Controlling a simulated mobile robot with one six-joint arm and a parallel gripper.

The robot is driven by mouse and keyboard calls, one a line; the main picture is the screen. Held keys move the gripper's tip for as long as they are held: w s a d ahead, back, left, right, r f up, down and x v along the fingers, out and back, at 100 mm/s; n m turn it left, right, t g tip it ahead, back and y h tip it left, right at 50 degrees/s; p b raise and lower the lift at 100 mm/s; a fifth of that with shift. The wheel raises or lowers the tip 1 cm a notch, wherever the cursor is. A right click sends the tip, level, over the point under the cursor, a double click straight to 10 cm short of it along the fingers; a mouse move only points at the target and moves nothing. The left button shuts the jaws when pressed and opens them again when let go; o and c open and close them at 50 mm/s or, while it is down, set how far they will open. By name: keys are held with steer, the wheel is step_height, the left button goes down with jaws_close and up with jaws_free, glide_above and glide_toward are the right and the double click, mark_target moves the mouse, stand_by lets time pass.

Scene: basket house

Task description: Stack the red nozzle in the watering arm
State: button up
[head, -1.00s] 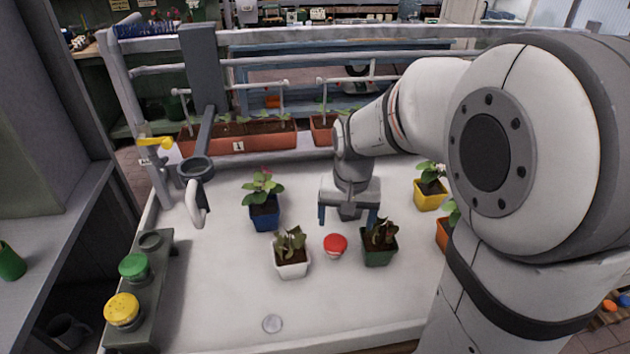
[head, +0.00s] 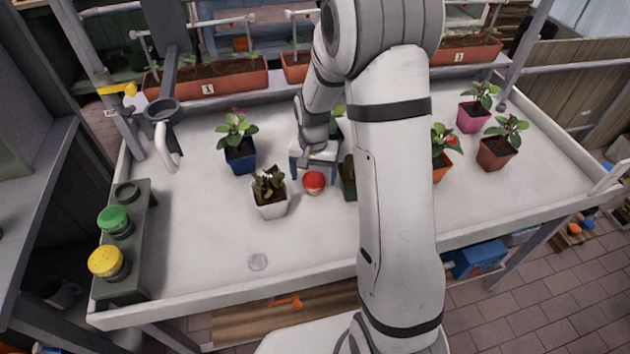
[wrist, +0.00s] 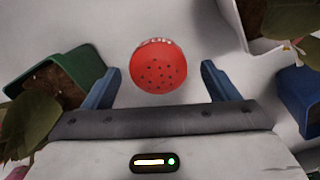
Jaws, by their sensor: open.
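The red nozzle (head: 313,183) sits on the white tabletop between a white pot and a green pot. In the wrist view the nozzle (wrist: 158,67) shows a round face with dark holes. My gripper (head: 313,172) is open, with its blue fingers on either side of the nozzle; clear gaps show on both sides in the wrist view. The watering arm (head: 163,112) stands at the back left. It is a grey ring on a grey arm, with a curved white spout below.
A white pot (head: 271,209) and a green pot (head: 348,178) stand close to the nozzle. A blue pot (head: 240,155) is behind left. A grey rack (head: 134,265) holds green and yellow caps at left. The front left tabletop is mostly clear.

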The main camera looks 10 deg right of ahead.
steer(key=shift+f, duration=0.4)
steer(key=c, duration=1.1)
steer(key=shift+r, duration=0.15)
steer(key=shift+c, duration=0.2)
